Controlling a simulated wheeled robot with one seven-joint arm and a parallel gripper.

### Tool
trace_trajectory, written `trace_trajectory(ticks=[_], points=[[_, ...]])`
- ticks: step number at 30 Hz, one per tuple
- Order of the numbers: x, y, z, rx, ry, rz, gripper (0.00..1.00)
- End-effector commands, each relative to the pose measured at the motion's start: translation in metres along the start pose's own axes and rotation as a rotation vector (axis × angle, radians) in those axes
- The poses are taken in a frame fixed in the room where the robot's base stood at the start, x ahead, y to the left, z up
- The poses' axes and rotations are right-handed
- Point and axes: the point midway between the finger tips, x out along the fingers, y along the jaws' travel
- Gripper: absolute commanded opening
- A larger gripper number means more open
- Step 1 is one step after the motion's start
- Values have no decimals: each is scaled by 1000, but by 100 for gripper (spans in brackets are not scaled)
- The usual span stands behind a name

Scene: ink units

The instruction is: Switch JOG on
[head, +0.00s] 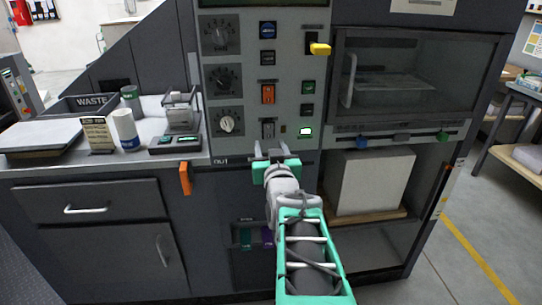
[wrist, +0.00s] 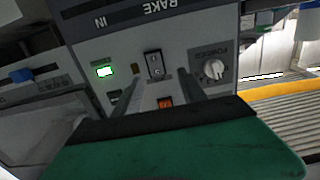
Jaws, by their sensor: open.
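The control panel (head: 286,85) stands upright in front of me. It carries a grey-and-black rocker switch (head: 268,128) low in the middle and an orange rocker (head: 268,93) above it. The wrist view shows the panel upside down, with the dark rocker (wrist: 154,65) just beyond the fingertips and the orange rocker (wrist: 165,103) between the fingers. The JOG label is not readable, so I cannot tell which switch it marks. My gripper (head: 271,151) is open and empty, just below the dark rocker in the head view; it also shows in the wrist view (wrist: 161,85). Contact is not visible.
A lit green indicator (head: 305,131) is right of the dark rocker. Dial knobs (head: 226,124) line the panel's left. A yellow lever (head: 320,49) sticks out at upper right. An orange handle (head: 185,178) projects at lower left. A glass-fronted chamber (head: 405,80) is right.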

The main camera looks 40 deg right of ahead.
Motion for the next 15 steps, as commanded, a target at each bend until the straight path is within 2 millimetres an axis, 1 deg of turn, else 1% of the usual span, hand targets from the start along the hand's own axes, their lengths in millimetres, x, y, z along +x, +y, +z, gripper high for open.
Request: trace_trajectory(ticks=[1,2,5,9,12,15], points=[[3,8,0,2,24,15,49],[5,9,-3,2,32,18,49],[19,9,-6,2,32,17,49],[48,9,-6,3,30,16,49],[64,9,-7,3,31,16,49],[74,10,-8,2,31,16,49]])
